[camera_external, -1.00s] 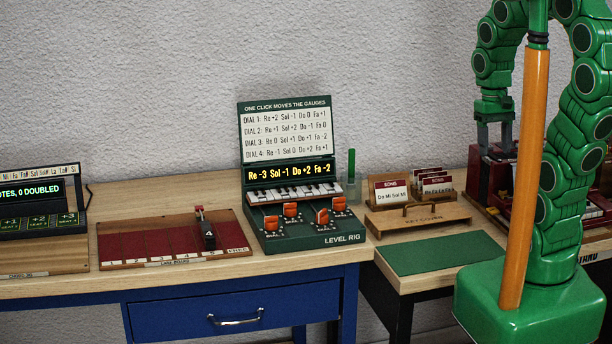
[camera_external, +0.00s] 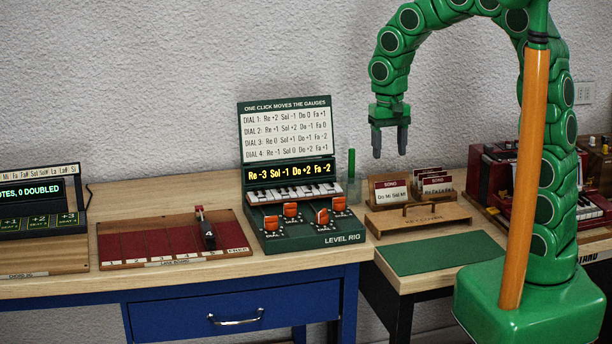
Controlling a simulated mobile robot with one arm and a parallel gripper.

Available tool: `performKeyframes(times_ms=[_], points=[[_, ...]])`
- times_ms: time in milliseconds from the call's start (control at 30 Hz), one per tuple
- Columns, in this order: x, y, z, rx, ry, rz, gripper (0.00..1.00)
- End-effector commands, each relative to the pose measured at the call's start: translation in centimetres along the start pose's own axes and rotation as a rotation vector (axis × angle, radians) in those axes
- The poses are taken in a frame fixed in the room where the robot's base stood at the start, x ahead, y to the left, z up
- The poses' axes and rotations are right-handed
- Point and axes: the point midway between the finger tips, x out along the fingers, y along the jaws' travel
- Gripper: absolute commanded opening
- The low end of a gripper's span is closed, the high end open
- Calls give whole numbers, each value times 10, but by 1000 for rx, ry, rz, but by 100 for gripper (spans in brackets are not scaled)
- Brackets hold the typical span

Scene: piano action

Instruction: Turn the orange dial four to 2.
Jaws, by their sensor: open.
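The level rig (camera_external: 315,239) is a dark green box on the wooden desk, with a sign, a yellow readout and small piano keys. The readout (camera_external: 289,172) shows Re -3 Sol -1 Do +2 Fa -2. Several orange dials sit on its sloped front: one at front left (camera_external: 271,223), one at back left (camera_external: 290,210), one at back right (camera_external: 338,204) and one at front right (camera_external: 322,217). Their labels and settings are too small to read, so I cannot tell which is dial four. My gripper (camera_external: 390,142) is open and empty, pointing down, above and right of the rig.
A green pen in a cup (camera_external: 351,165) stands close right of the rig. Card holders (camera_external: 389,193) and a wooden key cover (camera_external: 440,218) lie further right. A red lane board (camera_external: 150,238) with a black piece sits left. The green mat (camera_external: 420,253) is bare.

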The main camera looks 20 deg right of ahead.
Motion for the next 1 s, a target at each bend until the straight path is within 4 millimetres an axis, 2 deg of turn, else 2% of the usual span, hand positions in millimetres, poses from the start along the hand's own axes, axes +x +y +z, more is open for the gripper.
performKeyframes(times_ms=[33, 200, 433, 600, 767, 1000], points=[[6, -14, -5, -2, 0, 0, 61], [24, -60, -21, 9, 14, -5, 61], [44, -104, -33, 24, 29, -9, 61], [49, -117, -36, 31, 36, -14, 61], [56, -118, -37, 32, 35, -13, 61], [83, -117, -36, 32, 29, -9, 61]])
